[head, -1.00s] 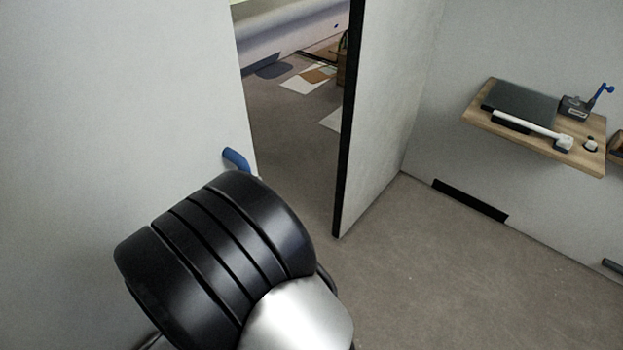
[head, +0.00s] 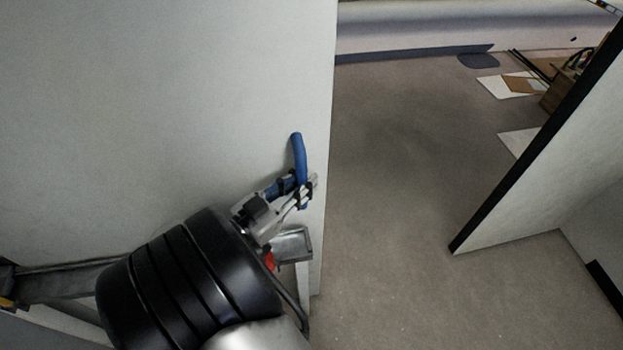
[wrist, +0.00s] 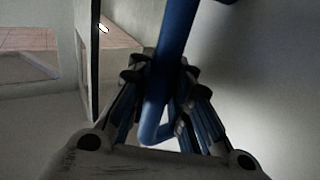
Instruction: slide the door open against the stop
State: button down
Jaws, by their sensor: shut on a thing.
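The door is a pale grey panel (head: 170,100) that fills the left of the head view. Its right edge borders an open gap. A blue bar handle (head: 298,150) stands on the door near that edge. My gripper (head: 302,190) is shut on the lower part of the handle. In the wrist view the blue handle (wrist: 176,50) runs between the two fingers of my gripper (wrist: 160,78). The stop cannot be made out.
The doorway floor (head: 400,180) is clear. A fixed wall panel with a black edge (head: 535,140) stands to the right of the gap. Flat sheets (head: 510,86) and a wooden box (head: 560,92) lie beyond it.

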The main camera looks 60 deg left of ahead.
jog(key=shift+s+a, duration=0.1)
jog(key=c, duration=1.5)
grip_release()
jog(key=shift+o, duration=0.2)
jog(key=v, duration=1.2)
jog(key=shift+r, duration=0.1)
